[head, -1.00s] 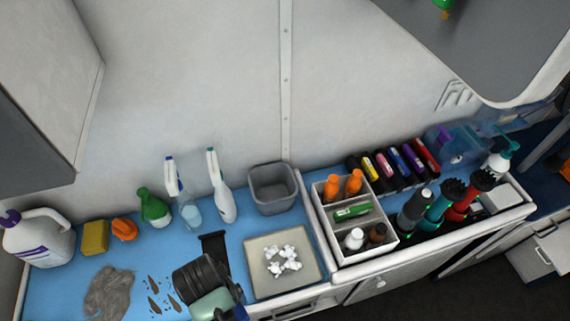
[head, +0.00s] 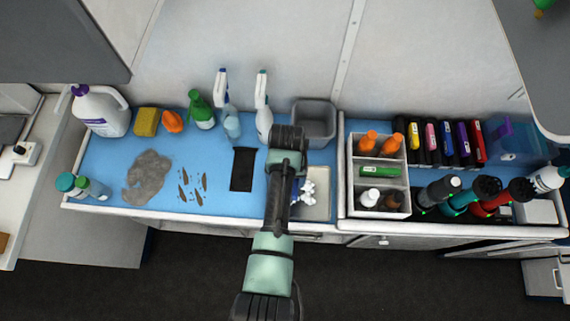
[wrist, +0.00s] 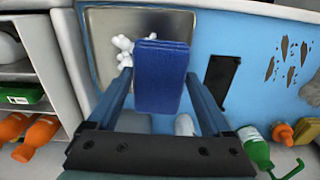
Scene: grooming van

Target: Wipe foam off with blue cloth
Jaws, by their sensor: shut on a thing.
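White foam (head: 308,190) lies in clumps on the beige tray (head: 322,212), which is set at the right end of the blue counter. My arm hides much of the tray in the head view. In the wrist view, foam (wrist: 122,44) shows on the tray (wrist: 165,20) beside and behind the cloth. My gripper (wrist: 160,80) is shut on the folded blue cloth (wrist: 161,62), held between both fingers. The cloth is over the tray's edge area; I cannot tell whether it touches the tray.
A grey bin (head: 314,120) stands behind the tray. Spray bottles (head: 263,112) stand behind my arm. A white divided caddy (head: 378,178) with bottles is right of the tray. A black flat strip (head: 242,170), dark marks (head: 190,188) and a grey fur patch (head: 147,178) lie to the left.

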